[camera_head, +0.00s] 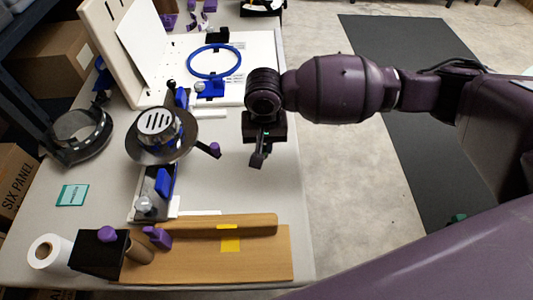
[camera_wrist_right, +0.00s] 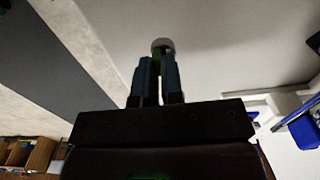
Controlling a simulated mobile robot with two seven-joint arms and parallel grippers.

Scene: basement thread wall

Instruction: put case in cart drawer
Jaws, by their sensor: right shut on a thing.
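My right gripper (camera_head: 258,158) points down over the right part of the pale table, its arm coming in from the right. In the right wrist view its two fingers (camera_wrist_right: 158,82) are shut on a small green thing with a round grey end (camera_wrist_right: 162,45). The fingers hide most of this thing, so I cannot tell whether it is the case. A flat teal rectangle (camera_head: 72,194), perhaps a case, lies on the left part of the table, well apart from the gripper. I see no cart drawer that I can make out. My left gripper is not in view.
A metal bowl-shaped fixture (camera_head: 160,135) stands left of the gripper. A blue ring (camera_head: 214,62) is behind it. A wooden board (camera_head: 265,262) lies at the table's front, beside a white roll (camera_head: 50,253). A dark mat (camera_head: 400,80) covers floor to the right.

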